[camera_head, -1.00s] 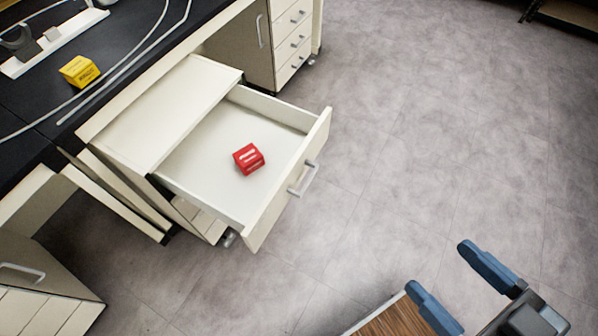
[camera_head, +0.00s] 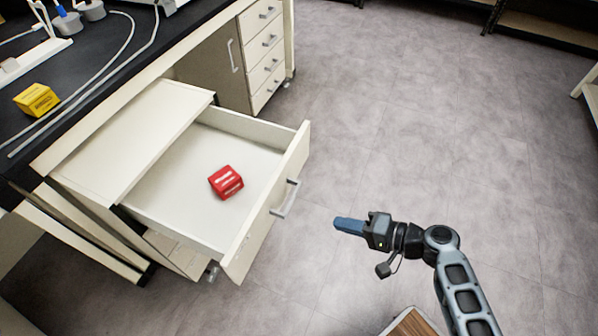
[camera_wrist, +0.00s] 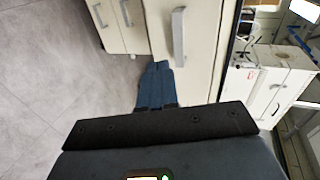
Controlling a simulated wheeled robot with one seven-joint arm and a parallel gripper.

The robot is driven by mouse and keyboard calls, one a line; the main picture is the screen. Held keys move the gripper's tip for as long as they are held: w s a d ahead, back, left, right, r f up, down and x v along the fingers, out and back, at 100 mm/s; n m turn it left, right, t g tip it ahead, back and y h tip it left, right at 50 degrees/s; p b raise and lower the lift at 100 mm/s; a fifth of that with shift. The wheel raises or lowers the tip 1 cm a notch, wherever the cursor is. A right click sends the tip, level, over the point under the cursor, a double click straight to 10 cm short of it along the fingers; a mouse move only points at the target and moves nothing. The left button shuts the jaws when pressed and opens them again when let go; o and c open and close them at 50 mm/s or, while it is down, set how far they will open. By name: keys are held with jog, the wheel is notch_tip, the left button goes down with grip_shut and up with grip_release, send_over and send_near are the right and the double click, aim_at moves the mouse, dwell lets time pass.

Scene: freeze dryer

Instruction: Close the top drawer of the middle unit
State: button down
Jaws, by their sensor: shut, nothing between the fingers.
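The top drawer (camera_head: 262,215) of the middle unit (camera_head: 97,160) is pulled far out, its front facing the open floor on the right. A grey bar handle (camera_head: 286,198) is on that front. A red box (camera_head: 226,182) lies inside the drawer. My gripper (camera_head: 338,223) is shut and empty, to the right of the drawer front, apart from it and pointing left toward it. In the wrist view, my gripper's blue fingers (camera_wrist: 162,66) are together, and the drawer handle (camera_wrist: 179,36) shows just beyond them.
A black bench top (camera_head: 90,60) carries a yellow box (camera_head: 36,100) and white tubing. Another drawer unit (camera_head: 262,60), closed, stands behind. A wooden surface (camera_head: 412,325) is at the bottom edge.

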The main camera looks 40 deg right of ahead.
jog(key=w+d+r+t+y, duration=0.3)
jog(key=w+d+r, duration=0.2)
jog(key=d, duration=0.1)
send_near(286, 164)
jog(key=x, duration=0.7)
jog(key=shift+p, duration=0.3)
jog(key=shift+f, duration=0.1)
jog(key=b+x, duration=0.6)
jog(key=x, duration=0.4)
jog(key=b+x, duration=0.7)
jog(key=x, duration=0.2)
jog(key=b+x, duration=0.7)
jog(key=x, duration=0.3)
jog(key=shift+w+d+f, duration=0.1)
jog(key=shift+w+f, duration=0.1)
jog(key=shift+w, duration=0.2)
jog(key=shift+w+a+r, duration=0.15)
jog(key=shift+w+a, duration=0.1)
jog(key=shift+w, duration=0.25)
jog(key=shift+s+d, duration=0.1)
jog(key=shift+s, duration=0.05)
